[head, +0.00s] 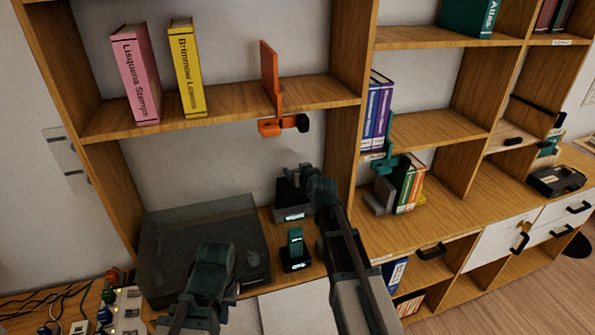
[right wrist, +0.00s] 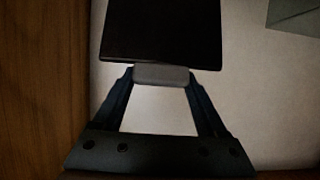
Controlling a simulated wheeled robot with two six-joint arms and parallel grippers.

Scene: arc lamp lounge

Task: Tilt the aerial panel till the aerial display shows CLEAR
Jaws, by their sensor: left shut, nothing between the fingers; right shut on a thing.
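The aerial panel is a dark flat plate (head: 286,191) above a dark base on the shelf at the centre of the head view. A small lit display (head: 293,216) glows on the front of that base; its word is too small to read. My right gripper (head: 306,175) is at the panel's upper right. In the right wrist view the dark panel (right wrist: 160,32) fills the top, and my right gripper (right wrist: 161,76) is shut on its grey tab (right wrist: 161,75). My left gripper (head: 216,256) is shut and empty, in front of the turntable-like box, apart from the panel.
A dark box with a smoky lid (head: 195,235) stands left of the panel. A small dock with a teal-screened handset (head: 295,240) stands just in front. Shelf uprights bound the bay on both sides.

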